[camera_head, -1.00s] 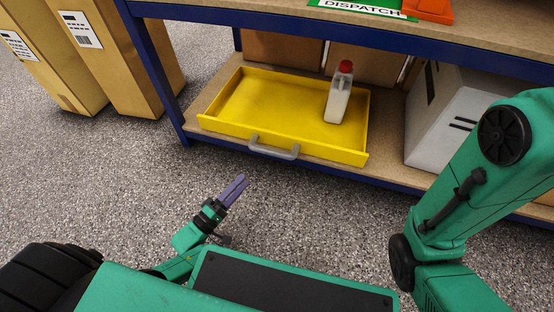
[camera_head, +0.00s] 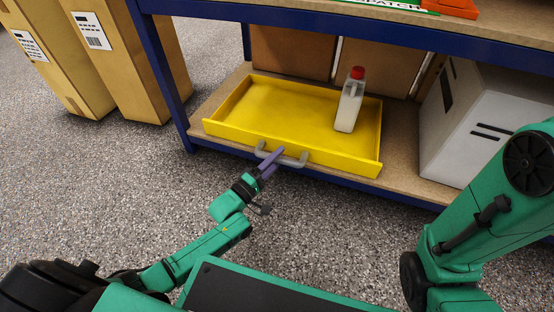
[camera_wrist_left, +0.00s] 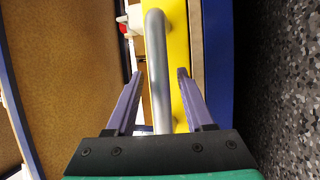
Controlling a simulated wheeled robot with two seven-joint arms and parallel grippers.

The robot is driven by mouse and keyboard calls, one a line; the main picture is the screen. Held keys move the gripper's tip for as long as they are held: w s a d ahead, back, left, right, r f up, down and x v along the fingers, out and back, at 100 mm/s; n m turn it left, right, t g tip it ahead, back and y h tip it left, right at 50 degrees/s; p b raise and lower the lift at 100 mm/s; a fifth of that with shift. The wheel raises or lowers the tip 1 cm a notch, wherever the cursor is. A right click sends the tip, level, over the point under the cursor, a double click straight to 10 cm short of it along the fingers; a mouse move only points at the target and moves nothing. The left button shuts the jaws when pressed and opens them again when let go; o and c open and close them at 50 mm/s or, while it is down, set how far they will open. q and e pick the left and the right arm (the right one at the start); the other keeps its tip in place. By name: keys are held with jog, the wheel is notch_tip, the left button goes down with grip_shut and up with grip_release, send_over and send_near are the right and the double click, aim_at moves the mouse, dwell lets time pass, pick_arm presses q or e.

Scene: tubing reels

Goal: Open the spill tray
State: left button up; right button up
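The yellow spill tray (camera_head: 290,108) sits on the lower shelf, with its front wall close to the shelf's front edge. Its grey bar handle (camera_head: 294,162) is on the front wall. A bottle with a red cap (camera_head: 349,105) stands inside the tray at the right. My left gripper (camera_head: 276,157) is at the handle. In the left wrist view, its two purple fingers (camera_wrist_left: 160,74) are open, one on each side of the grey handle (camera_wrist_left: 157,60), with gaps showing. My right arm is at the right, but its gripper is out of view.
A white box (camera_head: 470,130) stands on the shelf right of the tray. Brown cartons (camera_head: 290,50) are behind it. A blue shelf post (camera_head: 160,70) rises left of the tray. Tall cardboard boxes (camera_head: 125,60) stand on the floor at left. The floor before the shelf is free.

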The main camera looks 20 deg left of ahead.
pick_arm(q)
grip_shut()
dwell(1.2)
